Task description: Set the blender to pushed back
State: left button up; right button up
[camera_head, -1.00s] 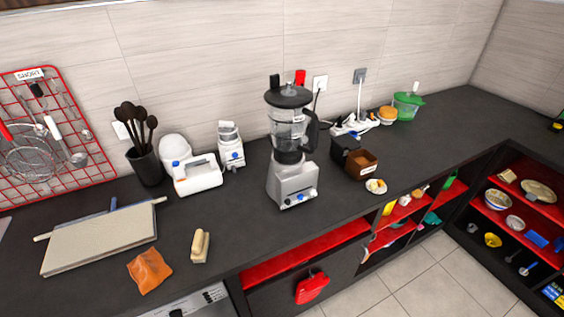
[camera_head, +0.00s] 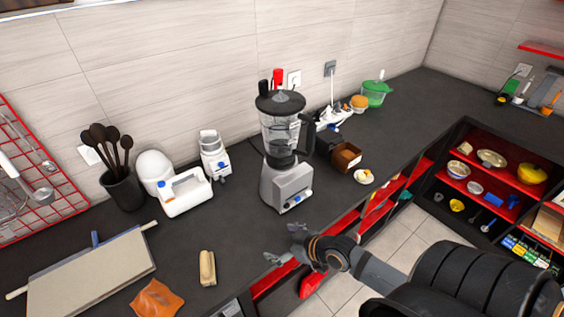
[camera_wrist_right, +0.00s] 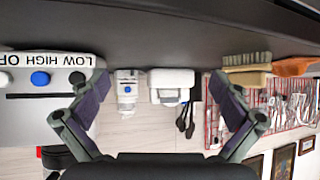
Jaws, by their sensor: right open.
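The blender (camera_head: 288,150) stands upright on the dark counter, left of the brown box. It has a silver-grey base, a clear jug with a handle on its right, and a black lid. My left gripper is not in view.
A brown box (camera_head: 345,157) and a small plate of food (camera_head: 364,177) sit right of the blender. A small white appliance (camera_head: 214,155) and a utensil pot (camera_head: 122,188) stand to its left. A brush (camera_head: 207,268) lies front left. Bare counter lies between brush and blender.

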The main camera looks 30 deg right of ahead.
jog(key=w+d+r+t, duration=0.3)
jog(key=d+r, duration=0.2)
jog(key=m+t+h, duration=0.3)
jog(key=t, duration=0.2)
send_near(290, 165)
jog(key=w, duration=0.2)
jog(key=w+b, duration=0.1)
jog(key=w, duration=0.2)
jog(key=w+b, duration=0.1)
jog(key=w, duration=0.1)
jog(key=w+b, duration=0.1)
jog(key=w, duration=0.2)
jog(key=shift+w+a, duration=0.3)
jog(key=shift+a, duration=0.1)
jog(key=shift+w+a, duration=0.1)
jog(key=shift+w, duration=0.3)
jog(key=shift+c, duration=0.3)
jog(key=shift+s, duration=0.1)
jog(key=c, duration=1.4)
jog(key=shift+c, duration=0.2)
